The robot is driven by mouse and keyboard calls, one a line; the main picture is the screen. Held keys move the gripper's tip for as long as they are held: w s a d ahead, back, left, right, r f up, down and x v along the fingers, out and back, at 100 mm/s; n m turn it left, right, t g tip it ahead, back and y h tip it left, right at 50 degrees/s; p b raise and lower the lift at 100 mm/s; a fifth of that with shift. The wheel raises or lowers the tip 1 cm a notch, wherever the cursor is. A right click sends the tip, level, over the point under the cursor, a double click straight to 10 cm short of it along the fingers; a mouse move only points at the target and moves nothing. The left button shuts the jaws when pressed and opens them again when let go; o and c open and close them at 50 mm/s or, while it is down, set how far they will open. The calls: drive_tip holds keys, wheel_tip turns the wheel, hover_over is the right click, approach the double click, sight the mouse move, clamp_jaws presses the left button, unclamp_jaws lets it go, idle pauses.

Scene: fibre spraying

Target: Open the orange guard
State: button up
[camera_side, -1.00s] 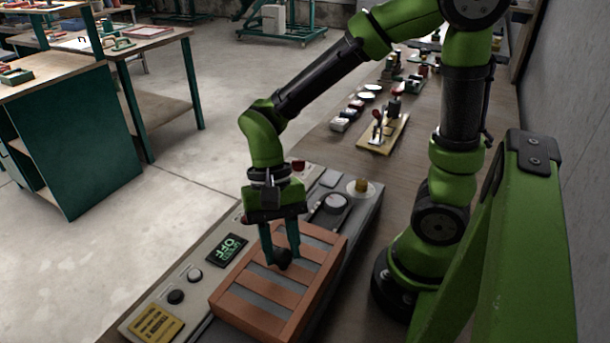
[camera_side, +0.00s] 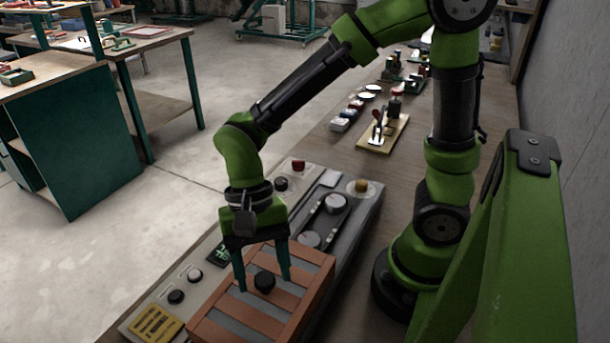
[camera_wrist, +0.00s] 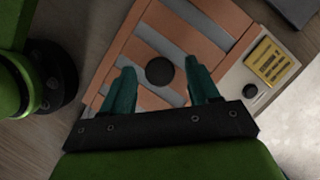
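The orange guard (camera_side: 252,323) is a slatted cover with a round black knob (camera_side: 264,281) on top. It lies over the near part of the grey machine panel, and the far part of the panel is uncovered, with round discs showing. My gripper (camera_side: 263,283) is open, with its teal fingers apart on either side of the knob. In the wrist view the guard (camera_wrist: 207,22) fills the middle, and the knob (camera_wrist: 159,71) sits between and slightly beyond the fingertips, with gaps on both sides. I see no contact with the knob.
The grey panel (camera_side: 352,222) has black buttons, a red button (camera_side: 299,165), a yellow knob (camera_side: 362,187) and a yellow label (camera_side: 155,324). A wooden board with levers (camera_side: 383,134) stands farther back on the bench. The wall is at right.

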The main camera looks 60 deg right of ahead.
drive_tip(key=shift+r, duration=0.1)
drive_tip(key=v, duration=1.6)
drive_tip(key=shift+r, duration=0.3)
drive_tip(key=shift+w+d, duration=0.1)
drive_tip(key=s+d+f+n+t, duration=0.1)
drive_tip(key=d+n+t, duration=0.1)
drive_tip(key=d+t, duration=0.3)
drive_tip(key=s+d+f+n+t+h, duration=0.1)
drive_tip(key=s+d+f+n+t, duration=0.1)
drive_tip(key=d+t, duration=0.3)
drive_tip(key=shift+d+n, duration=0.25)
drive_tip(key=shift+n, duration=0.25)
drive_tip(key=shift+o, duration=0.3)
